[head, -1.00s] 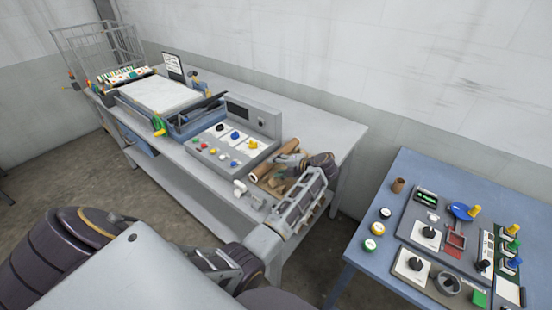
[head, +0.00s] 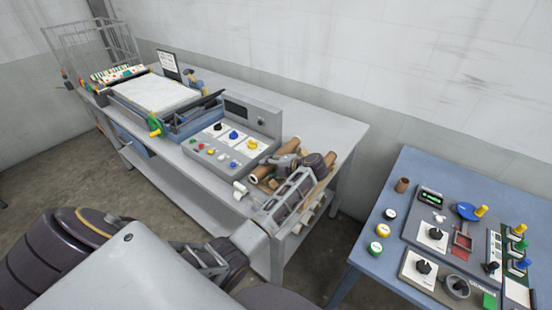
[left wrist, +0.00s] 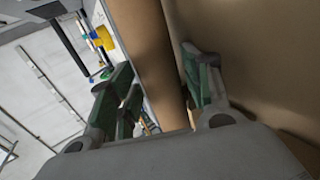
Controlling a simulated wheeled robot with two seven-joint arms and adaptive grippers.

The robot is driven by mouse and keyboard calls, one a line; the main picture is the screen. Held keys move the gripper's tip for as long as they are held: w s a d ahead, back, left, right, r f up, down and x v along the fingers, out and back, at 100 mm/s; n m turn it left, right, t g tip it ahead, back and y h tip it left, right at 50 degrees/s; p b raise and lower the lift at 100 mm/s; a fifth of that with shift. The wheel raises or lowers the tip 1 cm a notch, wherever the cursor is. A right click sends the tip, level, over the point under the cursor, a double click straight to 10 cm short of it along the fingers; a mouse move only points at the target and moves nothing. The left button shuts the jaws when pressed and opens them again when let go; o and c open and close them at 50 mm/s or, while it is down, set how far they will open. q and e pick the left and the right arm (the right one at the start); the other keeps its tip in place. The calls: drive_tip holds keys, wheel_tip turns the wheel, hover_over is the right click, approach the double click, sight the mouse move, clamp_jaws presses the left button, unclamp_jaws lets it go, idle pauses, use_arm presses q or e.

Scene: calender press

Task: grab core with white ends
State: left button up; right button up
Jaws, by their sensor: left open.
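Several brown cores (head: 290,146) lie in a group at the right end of the long grey bench. A pale piece with a white end (head: 240,187) lies at the bench's front edge; I cannot tell whether it is the core with white ends. My left gripper (head: 280,166) is low over the group, partly hidden by my wrist. In the left wrist view it is open (left wrist: 158,75), its green-padded fingers apart. A brown core (left wrist: 150,60) lies between them, its ends out of sight. My right gripper is not in view.
A control box (head: 232,140) with coloured knobs stands left of the cores, and a press with a white sheet (head: 158,93) beyond it. A large brown surface (left wrist: 255,50) fills the wrist view's right side. A blue table (head: 365,265) stands at right, across a floor gap.

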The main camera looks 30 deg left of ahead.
use_arm(q)
drive_tip(key=shift+d+r, duration=0.1)
drive_tip(key=shift+d, duration=0.05)
drive_tip(key=c, duration=0.7)
drive_tip(key=shift+r, duration=0.2)
wheel_tip(320, 180, up, 8)
drive_tip(key=shift+r+b, duration=0.1)
drive_tip(key=shift+b, duration=0.55)
drive_tip(key=shift+r, duration=0.65)
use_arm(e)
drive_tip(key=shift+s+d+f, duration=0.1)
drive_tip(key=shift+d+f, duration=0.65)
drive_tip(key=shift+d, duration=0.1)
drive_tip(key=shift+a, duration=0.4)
